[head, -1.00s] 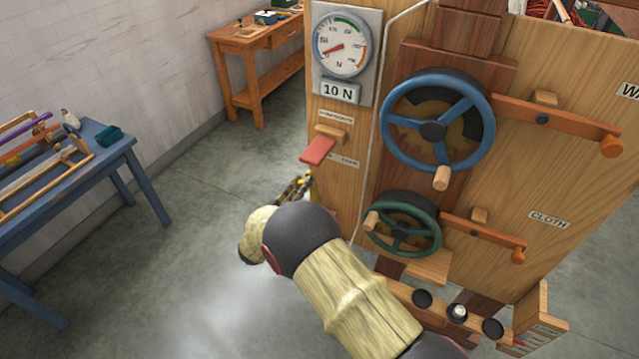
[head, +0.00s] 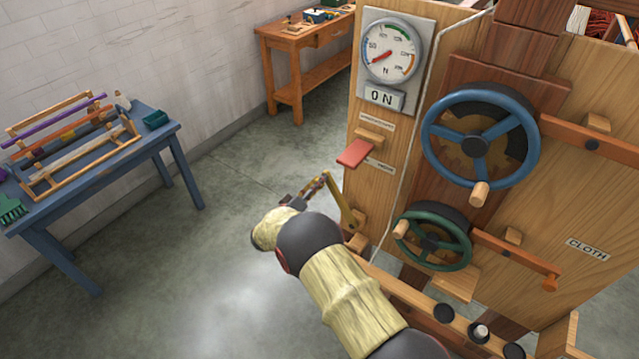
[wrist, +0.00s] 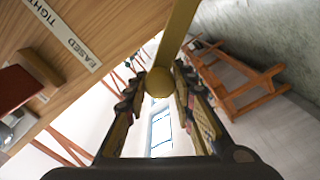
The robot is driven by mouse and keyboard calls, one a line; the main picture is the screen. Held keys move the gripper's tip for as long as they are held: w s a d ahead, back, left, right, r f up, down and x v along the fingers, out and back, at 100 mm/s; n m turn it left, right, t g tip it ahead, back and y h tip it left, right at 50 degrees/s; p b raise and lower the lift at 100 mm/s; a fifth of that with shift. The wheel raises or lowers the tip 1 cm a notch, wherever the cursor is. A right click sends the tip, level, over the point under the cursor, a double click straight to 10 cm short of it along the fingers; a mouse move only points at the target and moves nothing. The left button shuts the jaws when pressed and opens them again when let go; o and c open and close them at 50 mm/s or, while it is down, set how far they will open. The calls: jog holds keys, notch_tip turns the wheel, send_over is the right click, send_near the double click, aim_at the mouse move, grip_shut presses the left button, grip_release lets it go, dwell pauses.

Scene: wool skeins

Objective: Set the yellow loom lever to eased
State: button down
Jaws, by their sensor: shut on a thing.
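The yellow lever (head: 344,207) juts from the left edge of the loom's wooden panel and leans up and left, away from it. My gripper (head: 318,187) is at its free end. In the wrist view the lever's bar (wrist: 182,30) ends in a round knob (wrist: 159,82), and the fingers of my gripper (wrist: 160,92) are shut on this knob from both sides. A label reading EASED (wrist: 82,50) shows on the wood left of the bar, with TIGHT (wrist: 40,12) beyond it. The display (head: 384,98) under the dial reads 0 N.
A red paddle (head: 355,152) sticks out of the panel just above the lever. A blue handwheel (head: 476,146) and a green handwheel (head: 433,241) are to the right. A blue table (head: 172,135) stands at the left and an orange bench (head: 295,92) behind. The floor between is clear.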

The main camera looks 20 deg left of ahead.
jog(key=shift+a, duration=0.15)
jog(key=c, duration=1.6)
grip_release()
jog(key=shift+a+f, duration=0.1)
jog(key=shift+o, duration=0.7)
jog(key=v, duration=1.2)
